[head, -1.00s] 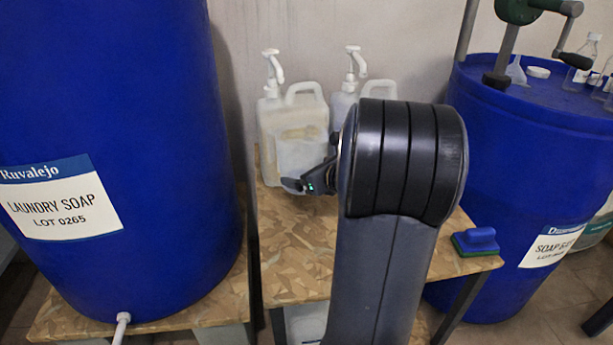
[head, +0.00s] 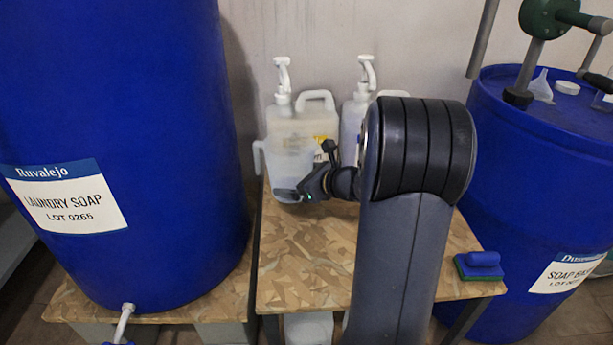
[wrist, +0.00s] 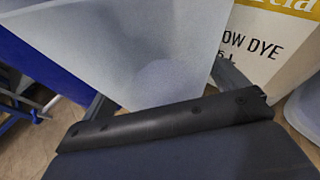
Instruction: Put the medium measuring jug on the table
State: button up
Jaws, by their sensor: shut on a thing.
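My gripper (head: 308,180) is shut on a clear, pale measuring jug (head: 287,162), which also fills the upper left of the wrist view (wrist: 125,45). The jug looks upright, with its handle at its left in the head view. It is over the back of the wood-chip-board table (head: 305,262), in front of a pump canister. I cannot tell whether the jug's base touches the table. My gripper (wrist: 165,115) lies across the lower wrist view, close against the jug.
Two white pump canisters, one left (head: 315,118) and one right (head: 352,118), stand at the table's back. A blue brush (head: 480,265) lies at the right edge. Blue drums stand left (head: 120,130) and right (head: 510,150). The table's front left is clear.

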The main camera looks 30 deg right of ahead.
jog(key=shift+f+b, duration=2.5)
jog(key=shift+f, duration=0.6)
jog(key=shift+f+b, duration=0.45)
jog(key=shift+f, duration=0.1)
jog(key=o, duration=0.8)
jog(key=p+v, duration=0.3)
jog(key=v, duration=0.6)
jog(key=shift+s+d+r, duration=0.15)
jog(key=shift+d+r, duration=0.05)
jog(key=shift+r, duration=0.05)
jog(key=shift+s+d+r, duration=0.15)
jog(key=shift+s+d, duration=0.05)
jog(key=shift+s, duration=0.4)
